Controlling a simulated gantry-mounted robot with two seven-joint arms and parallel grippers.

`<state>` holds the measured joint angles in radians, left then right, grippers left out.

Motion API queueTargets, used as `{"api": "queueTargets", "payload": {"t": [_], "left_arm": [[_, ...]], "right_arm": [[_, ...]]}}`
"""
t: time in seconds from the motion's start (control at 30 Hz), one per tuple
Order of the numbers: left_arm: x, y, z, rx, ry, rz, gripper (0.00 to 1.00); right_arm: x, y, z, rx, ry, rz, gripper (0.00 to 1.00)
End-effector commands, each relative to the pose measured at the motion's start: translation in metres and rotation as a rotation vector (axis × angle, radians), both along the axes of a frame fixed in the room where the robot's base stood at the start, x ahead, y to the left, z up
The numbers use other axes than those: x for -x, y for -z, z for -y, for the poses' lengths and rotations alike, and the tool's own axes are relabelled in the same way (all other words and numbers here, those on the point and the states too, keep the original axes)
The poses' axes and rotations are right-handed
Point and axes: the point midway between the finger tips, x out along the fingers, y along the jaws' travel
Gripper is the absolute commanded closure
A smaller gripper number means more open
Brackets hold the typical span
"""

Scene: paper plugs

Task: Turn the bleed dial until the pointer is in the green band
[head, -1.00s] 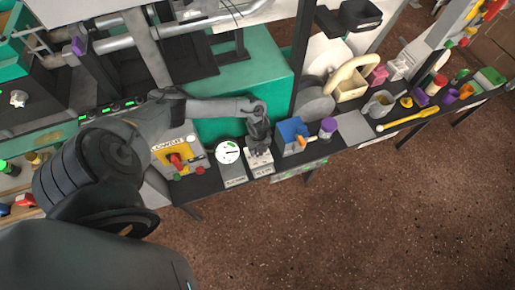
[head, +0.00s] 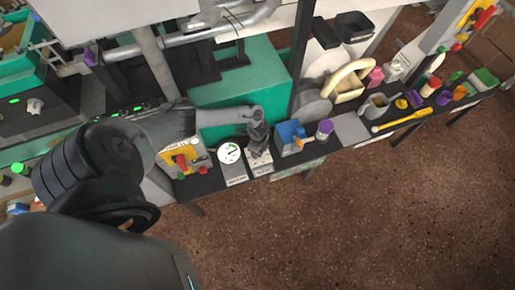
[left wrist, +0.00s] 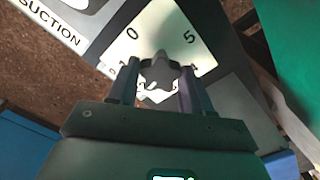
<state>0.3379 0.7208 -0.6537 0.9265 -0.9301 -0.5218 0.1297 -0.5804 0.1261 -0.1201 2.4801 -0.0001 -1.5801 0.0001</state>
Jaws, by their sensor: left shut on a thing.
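The bleed dial's white plate (head: 260,160) sits on the front edge of the bench. My left gripper (head: 259,145) reaches down over it from above. In the left wrist view, the grey dial knob (left wrist: 160,66) is between my left fingers (left wrist: 160,80), which are shut on it. The plate (left wrist: 190,50) shows the marks 0 and 5; its other marks are partly hidden by the fingers. The round white suction gauge (head: 229,153) stands just left of the dial, with a green band and a dark pointer. The pointer's exact place against the band is too small to tell. My right gripper is out of view.
A yellow panel with a red handle (head: 181,160) stands left of the gauge. A blue block (head: 290,132) and a purple-topped cup (head: 324,130) stand right of the dial. A green machine housing (head: 260,85) rises behind. The floor in front is clear.

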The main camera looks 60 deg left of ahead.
Motion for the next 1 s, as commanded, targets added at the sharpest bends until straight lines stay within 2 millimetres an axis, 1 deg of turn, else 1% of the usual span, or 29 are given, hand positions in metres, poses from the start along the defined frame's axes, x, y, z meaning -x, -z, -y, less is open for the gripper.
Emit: {"api": "queueTargets", "payload": {"t": [0.03, 0.47, 0.7, 0.9, 1.0], "left_arm": [[0.000, -0.002, 0.001, 0.001, -0.038, 0.000, 0.82], [0.000, -0.003, 0.001, 0.002, -0.419, -0.001, 0.82], [0.000, -0.003, 0.001, 0.001, -0.679, -0.001, 0.82], [0.000, -0.002, 0.001, 0.001, -0.910, -0.002, 0.82], [0.000, 0.000, 0.001, 0.000, -0.981, -0.001, 0.82]], "right_arm": [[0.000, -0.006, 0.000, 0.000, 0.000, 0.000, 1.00], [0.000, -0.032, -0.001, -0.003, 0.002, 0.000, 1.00], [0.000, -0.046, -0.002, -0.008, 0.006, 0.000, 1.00], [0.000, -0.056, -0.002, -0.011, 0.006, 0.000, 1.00], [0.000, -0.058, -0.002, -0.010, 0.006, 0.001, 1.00]]}}
